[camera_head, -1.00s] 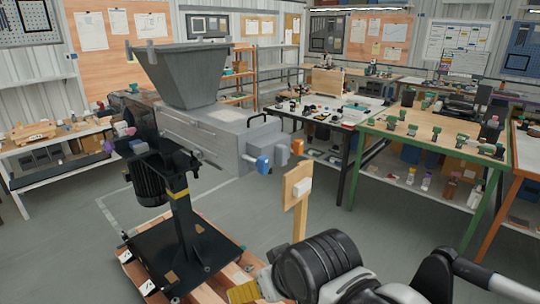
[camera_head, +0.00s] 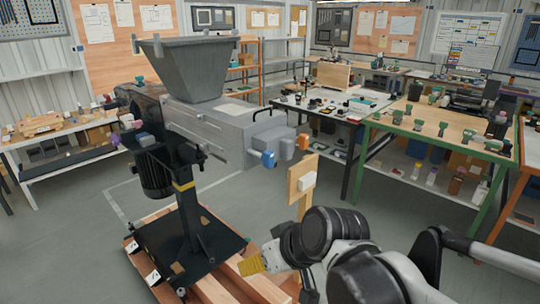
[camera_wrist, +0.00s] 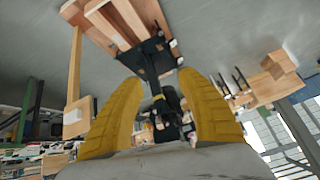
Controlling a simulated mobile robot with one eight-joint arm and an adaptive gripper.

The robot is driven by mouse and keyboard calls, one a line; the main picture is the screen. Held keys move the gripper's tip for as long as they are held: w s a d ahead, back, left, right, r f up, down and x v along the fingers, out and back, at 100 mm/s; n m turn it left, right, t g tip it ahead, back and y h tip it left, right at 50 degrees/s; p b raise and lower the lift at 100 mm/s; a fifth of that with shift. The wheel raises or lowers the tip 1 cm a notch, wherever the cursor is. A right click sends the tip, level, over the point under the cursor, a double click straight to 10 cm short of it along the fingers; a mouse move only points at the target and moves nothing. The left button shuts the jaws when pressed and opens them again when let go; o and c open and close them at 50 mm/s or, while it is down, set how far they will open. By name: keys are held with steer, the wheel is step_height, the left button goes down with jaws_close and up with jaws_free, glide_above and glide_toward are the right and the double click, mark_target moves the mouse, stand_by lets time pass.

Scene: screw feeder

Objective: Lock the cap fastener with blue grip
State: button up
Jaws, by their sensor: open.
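The screw feeder (camera_head: 210,129) stands left of centre, a grey housing under a hopper. The fastener with the blue grip (camera_head: 268,159) is at the right end of the housing, beside a grey block (camera_head: 287,148) and an orange grip (camera_head: 303,143). Whether the cap fastener is locked cannot be told. My gripper (camera_head: 250,265) has yellow fingers and is low in the head view, below the blue grip and apart from it. In the wrist view my gripper (camera_wrist: 160,95) is open and empty, with the feeder's black base (camera_wrist: 150,57) beyond the fingers. I cannot make out the blue grip there.
A wooden post with a white box (camera_head: 306,181) stands right of the feeder, close to my arm. The feeder rests on a wooden pallet (camera_head: 215,292). A green-framed workbench (camera_head: 440,152) stands at the right. Grey floor (camera_head: 345,200) is clear between post and bench.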

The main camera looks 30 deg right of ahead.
steer(key=w+d+r+n+t+y+p, duration=0.1)
steer(key=w+d+r+t+y, duration=0.25)
steer(key=w, duration=0.35)
steer(key=n+t+p, duration=0.1)
steer(key=n+t, duration=0.1)
steer(key=t, duration=0.4)
glide_toward(272, 157)
steer(key=b+x, duration=0.1)
steer(key=x, duration=1)
steer(key=shift+w+a, duration=0.1)
steer(key=shift+w, duration=0.05)
jaws_close()
